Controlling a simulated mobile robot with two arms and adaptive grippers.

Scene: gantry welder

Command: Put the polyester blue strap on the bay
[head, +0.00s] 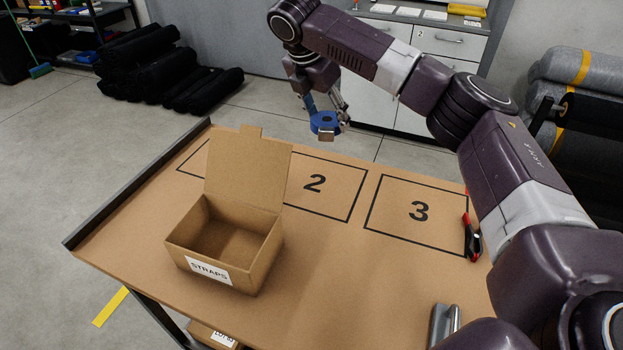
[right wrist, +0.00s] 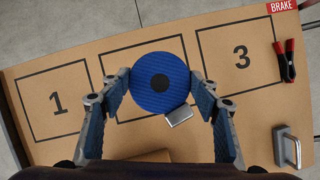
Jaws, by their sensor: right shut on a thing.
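The blue strap (head: 322,121) is a round roll with a dark centre and a metal buckle (right wrist: 179,116). My right gripper (head: 325,124) is shut on the roll, with a finger on each side, and holds it up above the far side of the table. In the right wrist view the roll (right wrist: 158,84) covers most of bay 2. Bay 2 (head: 315,184) and bay 3 (head: 418,210) are black outlined rectangles on the tabletop, and both look empty. Bay 1 (right wrist: 58,110) looks empty in the right wrist view and is mostly hidden behind the box in the head view. My left gripper is not in view.
An open cardboard box (head: 200,250) labelled STRAPS stands on the left of the table (head: 350,290), its lid raised. Red-handled pliers (head: 472,238) lie right of bay 3. A grey metal object (head: 440,325) lies near the right edge. A dark raised rim (head: 140,185) runs along the left edge.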

